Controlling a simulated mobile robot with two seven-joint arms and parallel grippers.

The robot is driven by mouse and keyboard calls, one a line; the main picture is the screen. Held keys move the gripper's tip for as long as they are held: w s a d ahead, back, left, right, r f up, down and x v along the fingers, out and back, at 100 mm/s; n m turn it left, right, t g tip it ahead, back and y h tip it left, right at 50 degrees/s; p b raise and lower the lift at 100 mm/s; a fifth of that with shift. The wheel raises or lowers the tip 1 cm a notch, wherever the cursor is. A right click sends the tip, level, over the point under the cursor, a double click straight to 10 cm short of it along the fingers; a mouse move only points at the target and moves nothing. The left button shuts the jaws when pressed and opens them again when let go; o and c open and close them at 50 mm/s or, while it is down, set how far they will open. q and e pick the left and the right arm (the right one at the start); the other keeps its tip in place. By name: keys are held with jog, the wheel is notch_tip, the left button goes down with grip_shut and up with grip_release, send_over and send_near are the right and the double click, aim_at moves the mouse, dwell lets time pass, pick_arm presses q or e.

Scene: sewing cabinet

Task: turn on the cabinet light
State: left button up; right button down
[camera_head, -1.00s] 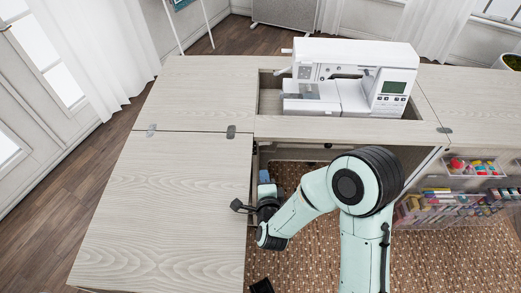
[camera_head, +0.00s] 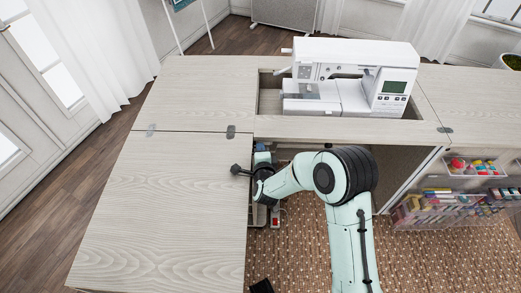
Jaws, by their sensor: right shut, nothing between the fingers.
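The sewing cabinet (camera_head: 165,215) has a wooden top and an open knee space below. My right arm reaches into the upper left of this opening. My right gripper (camera_head: 262,152) is shut and empty, at the inner left side just below the tabletop edge; its fingertips are hard to make out. A small red-and-white item (camera_head: 276,221), perhaps a switch, shows low at the left inside the opening, below my wrist and apart from it. No lit lamp is visible; the underside of the top is hidden. My left gripper is not in view.
A white sewing machine (camera_head: 352,75) sits in the cabinet's recess. Clear bins (camera_head: 440,207) of sewing supplies hang on the open door at right. A patterned rug (camera_head: 420,262) covers the floor.

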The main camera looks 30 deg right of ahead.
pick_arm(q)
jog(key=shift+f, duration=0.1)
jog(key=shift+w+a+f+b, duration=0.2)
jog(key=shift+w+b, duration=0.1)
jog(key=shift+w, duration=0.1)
pick_arm(e)
jog(key=shift+w, duration=0.15)
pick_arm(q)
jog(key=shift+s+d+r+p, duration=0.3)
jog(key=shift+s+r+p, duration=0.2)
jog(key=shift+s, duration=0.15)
pick_arm(e)
jog(key=v, duration=1.3)
jog(key=shift+r, duration=0.2)
jog(key=shift+a, duration=0.1)
